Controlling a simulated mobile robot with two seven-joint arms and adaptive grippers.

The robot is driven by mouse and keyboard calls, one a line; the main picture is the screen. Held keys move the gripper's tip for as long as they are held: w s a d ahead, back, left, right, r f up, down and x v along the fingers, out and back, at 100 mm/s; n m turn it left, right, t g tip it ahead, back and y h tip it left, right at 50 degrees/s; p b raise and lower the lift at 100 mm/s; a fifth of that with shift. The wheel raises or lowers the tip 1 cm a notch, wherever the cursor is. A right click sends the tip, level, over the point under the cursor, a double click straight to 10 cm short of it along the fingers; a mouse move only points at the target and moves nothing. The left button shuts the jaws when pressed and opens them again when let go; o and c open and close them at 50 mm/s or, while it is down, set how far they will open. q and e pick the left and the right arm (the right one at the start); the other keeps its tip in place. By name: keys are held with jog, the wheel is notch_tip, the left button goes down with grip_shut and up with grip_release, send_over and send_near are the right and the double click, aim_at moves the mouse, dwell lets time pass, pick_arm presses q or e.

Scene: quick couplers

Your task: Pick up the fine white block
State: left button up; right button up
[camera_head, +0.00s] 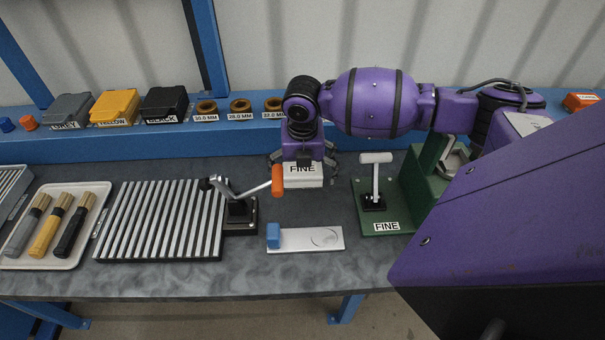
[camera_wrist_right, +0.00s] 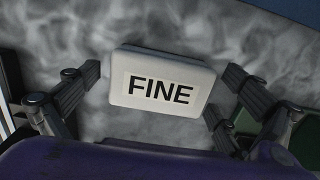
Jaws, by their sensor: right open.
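The fine white block (camera_head: 305,181) is a pale box with a black "FINE" label on top, standing on the dark grey bench. My right gripper (camera_head: 303,160) is right over it, pointing down. In the right wrist view, the fine white block (camera_wrist_right: 150,105) lies between the spread fingers of my right gripper (camera_wrist_right: 158,85). A gap shows on both sides, so the fingers appear apart from it. Part of the block is hidden behind the gripper in the head view. My left gripper is not in view.
A clamp with an orange handle (camera_head: 278,181) stands close left of the block. A green fixture marked FINE (camera_head: 390,227) stands to the right. A pale plate (camera_head: 295,240) with a blue piece lies in front. Labelled bins and rings line the blue back rail (camera_head: 230,142).

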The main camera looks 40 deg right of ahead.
jog(key=c, duration=1.4)
jog(key=shift+r, duration=0.15)
notch_tip(320, 180, up, 10)
jog(key=shift+f, duration=0.1)
jog(key=o, duration=0.6)
jog(key=shift+c, duration=1.5)
jog(key=shift+s+f, duration=0.1)
